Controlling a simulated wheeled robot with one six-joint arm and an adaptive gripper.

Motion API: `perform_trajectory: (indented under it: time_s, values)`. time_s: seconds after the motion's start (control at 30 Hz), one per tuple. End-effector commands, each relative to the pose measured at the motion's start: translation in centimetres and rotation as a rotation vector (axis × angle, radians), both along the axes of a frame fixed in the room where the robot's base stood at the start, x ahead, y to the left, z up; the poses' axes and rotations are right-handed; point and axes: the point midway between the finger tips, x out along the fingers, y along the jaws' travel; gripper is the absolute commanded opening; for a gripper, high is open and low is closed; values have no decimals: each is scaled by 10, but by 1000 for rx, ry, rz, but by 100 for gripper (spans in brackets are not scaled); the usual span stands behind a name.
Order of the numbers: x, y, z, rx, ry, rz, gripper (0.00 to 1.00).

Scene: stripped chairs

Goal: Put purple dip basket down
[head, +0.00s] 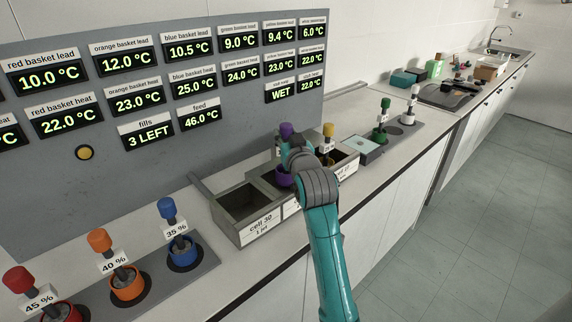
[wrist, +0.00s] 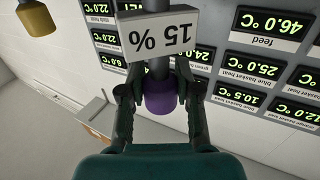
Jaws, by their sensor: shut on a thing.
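The purple dip basket shows in the head view as a purple knob (head: 286,130) on top and a purple cup (head: 284,179) below, partly hidden by my arm. My gripper (head: 287,154) is shut on its handle, between knob and cup. In the wrist view my gripper (wrist: 160,90) has a finger on each side of the grey stem, by the purple knob (wrist: 161,102) and the "15 %" tag (wrist: 157,34). The cup is over the middle of the row of metal cells; I cannot tell whether it touches anything.
The cell at left, labelled "cell 30" (head: 243,203), looks empty. A yellow-knobbed basket (head: 328,142) stands close on the right. Red (head: 60,312), orange (head: 127,285) and blue (head: 182,252) baskets stand at front left. Green (head: 381,128) and white (head: 410,107) ones stand farther right. A display panel (head: 60,170) rises behind.

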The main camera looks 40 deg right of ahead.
Motion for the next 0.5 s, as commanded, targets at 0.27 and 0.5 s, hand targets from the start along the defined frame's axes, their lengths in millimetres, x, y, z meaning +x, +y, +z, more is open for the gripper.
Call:
perform_trajectory:
  time_s: [0.27, 0.5]
  values:
    - [0, 1, -24, 0, -1, 1, 0]
    - [0, 1, -53, 0, 1, 1, 0]
